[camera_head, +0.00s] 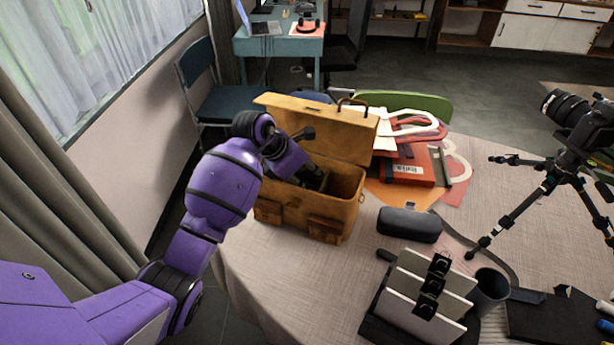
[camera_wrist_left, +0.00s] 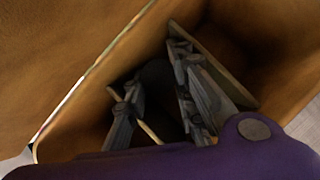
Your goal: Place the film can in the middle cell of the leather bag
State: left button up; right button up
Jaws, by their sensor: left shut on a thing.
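The tan leather bag (camera_head: 345,192) stands on the table with its lid raised at the back. My left gripper (camera_head: 314,178) reaches down into its open top from the left. In the left wrist view, the two fingers of this gripper (camera_wrist_left: 160,108) are inside the bag, shut on a dark round thing, which looks like the film can (camera_wrist_left: 158,76). It is mostly in shadow. Thin pale-edged dividers (camera_wrist_left: 228,78) show beside the fingers, and the can seems to be between two of them. The can's base and the bag floor are hidden. My right gripper is not in view.
A dark grey case (camera_head: 410,224) lies right of the bag. Red boxes (camera_head: 408,170) and papers lie behind it. A stand with clipped cards (camera_head: 425,290), a black cup (camera_head: 491,291) and a camera tripod (camera_head: 540,188) occupy the right. The table's front-left part is clear.

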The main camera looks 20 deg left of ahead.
pick_arm(q)
jog(key=shift+f, duration=0.3)
jog(key=shift+s+d+f, duration=0.1)
jog(key=shift+s+f, duration=0.2)
jog(key=shift+f, duration=0.4)
jog(key=o, duration=0.8)
jog(key=shift+w, duration=0.1)
jog(key=shift+c, duration=0.2)
jog(key=shift+r, duration=0.15)
jog(key=v, duration=0.8)
jog(key=w+v, duration=0.1)
jog(key=v, duration=0.4)
jog(key=shift+r, duration=0.35)
